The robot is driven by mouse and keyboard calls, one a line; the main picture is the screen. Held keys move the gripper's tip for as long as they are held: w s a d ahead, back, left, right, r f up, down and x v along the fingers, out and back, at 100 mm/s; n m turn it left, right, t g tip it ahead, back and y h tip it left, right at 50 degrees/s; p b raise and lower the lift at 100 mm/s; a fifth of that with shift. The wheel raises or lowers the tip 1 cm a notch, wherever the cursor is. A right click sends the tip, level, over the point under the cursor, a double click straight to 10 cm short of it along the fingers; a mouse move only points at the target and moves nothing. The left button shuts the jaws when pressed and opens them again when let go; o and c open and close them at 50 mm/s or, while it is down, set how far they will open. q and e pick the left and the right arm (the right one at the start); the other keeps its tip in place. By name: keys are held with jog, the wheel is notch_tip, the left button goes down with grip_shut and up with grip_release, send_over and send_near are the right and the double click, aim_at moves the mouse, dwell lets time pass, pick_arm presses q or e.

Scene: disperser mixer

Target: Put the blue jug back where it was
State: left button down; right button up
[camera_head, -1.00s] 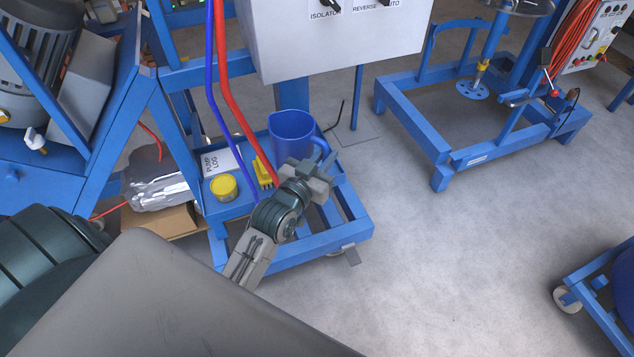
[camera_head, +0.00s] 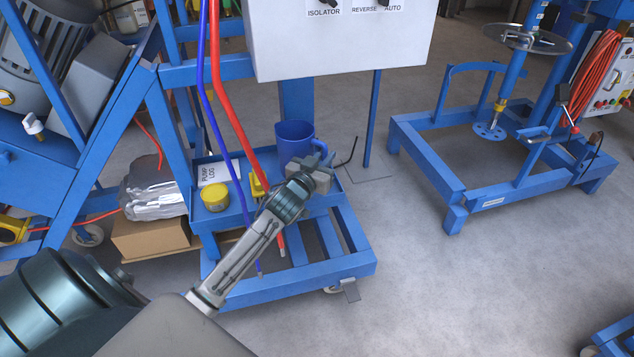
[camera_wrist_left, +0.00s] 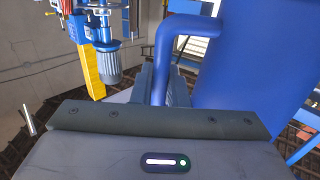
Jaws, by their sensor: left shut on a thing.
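The blue jug (camera_head: 293,140) is upright at the blue tray shelf (camera_head: 233,219) of the blue cart, near the tray's back right. Its handle faces right, towards my left gripper (camera_head: 323,165). My left gripper is shut on the jug's handle. In the left wrist view the jug (camera_wrist_left: 250,60) fills the right side, and its handle (camera_wrist_left: 163,65) comes down between the jaws. The jug's base is partly hidden, so I cannot tell whether it touches the tray. My right gripper is not in view.
On the tray are a yellow-lidded tub (camera_head: 215,199), a yellow block-like item (camera_head: 257,186) and a PUMP LOG sheet (camera_head: 219,172). Red (camera_head: 232,105) and blue hoses hang in front of the tray. A grey control box (camera_head: 340,40) overhangs it. Open floor (camera_head: 430,270) lies right.

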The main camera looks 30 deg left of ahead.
pick_arm(q)
notch_tip(320, 180, down, 3)
jog(key=shift+r, duration=0.1)
notch_tip(320, 180, down, 3)
jog(key=shift+f+b, duration=0.2)
jog(key=shift+b, duration=0.3)
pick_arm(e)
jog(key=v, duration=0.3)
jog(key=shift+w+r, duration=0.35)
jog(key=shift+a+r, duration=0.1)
pick_arm(q)
jog(key=c, duration=1.4)
grip_release()
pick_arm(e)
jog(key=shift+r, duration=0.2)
